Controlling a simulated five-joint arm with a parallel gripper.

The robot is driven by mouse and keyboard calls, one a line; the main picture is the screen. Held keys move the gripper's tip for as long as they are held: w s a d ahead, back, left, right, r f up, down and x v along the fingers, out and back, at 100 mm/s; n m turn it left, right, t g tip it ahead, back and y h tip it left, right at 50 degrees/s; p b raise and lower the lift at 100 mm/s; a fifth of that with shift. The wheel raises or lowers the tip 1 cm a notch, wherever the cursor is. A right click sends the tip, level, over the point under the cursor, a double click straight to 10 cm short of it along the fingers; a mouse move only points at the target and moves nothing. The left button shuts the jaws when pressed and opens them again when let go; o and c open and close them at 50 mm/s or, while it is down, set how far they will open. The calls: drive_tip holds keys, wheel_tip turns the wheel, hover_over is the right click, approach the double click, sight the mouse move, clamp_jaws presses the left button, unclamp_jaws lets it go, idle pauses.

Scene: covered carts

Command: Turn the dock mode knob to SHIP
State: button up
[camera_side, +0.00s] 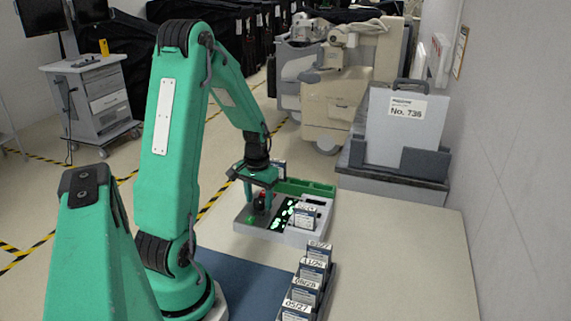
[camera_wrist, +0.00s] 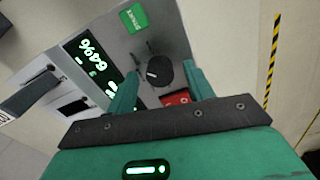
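The dock mode knob (camera_wrist: 158,71) is a round black knob with a short white pointer line, on the grey dock panel (camera_wrist: 170,38). A green label (camera_wrist: 134,17) with small, hard-to-read lettering lies above it in the wrist view, and a red label (camera_wrist: 176,98) lies below it, partly hidden by my gripper. I cannot make out the word SHIP. My gripper (camera_wrist: 161,77) is open, its green fingers apart on either side of the knob; contact cannot be told. In the side view my gripper (camera_side: 259,194) points down over the dock's left part.
A lit display (camera_wrist: 92,62) with digits is left of the knob. A card (camera_side: 306,215) stands on the dock's right part. A rack of dated cards (camera_side: 322,280) stands nearer the camera. A grey case (camera_side: 405,125) stands behind. The table right of the dock is clear.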

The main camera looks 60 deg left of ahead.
sight(261, 202)
drive_tip(key=shift+r, duration=0.15)
drive_tip(key=shift+r, duration=3.75)
drive_tip(key=shift+w+d+r, duration=0.15)
drive_tip(key=shift+d+r, duration=0.15)
drive_tip(key=shift+d, duration=0.1)
drive_tip(key=s+d+r+m+t, duration=0.1)
drive_tip(key=d+r, duration=0.3)
drive_tip(key=d, duration=0.4)
drive_tip(key=s+d+r+m+t, duration=0.2)
drive_tip(key=d+r+m, duration=0.1)
drive_tip(key=d, duration=0.5)
drive_tip(key=s+d+r+m+t, duration=0.1)
drive_tip(key=d+r, duration=0.3)
drive_tip(key=d, duration=0.4)
drive_tip(key=shift+s+r+m+t, duration=0.3)
drive_tip(key=shift+r+m+t, duration=0.1)
drive_tip(key=shift+m+t, duration=0.45)
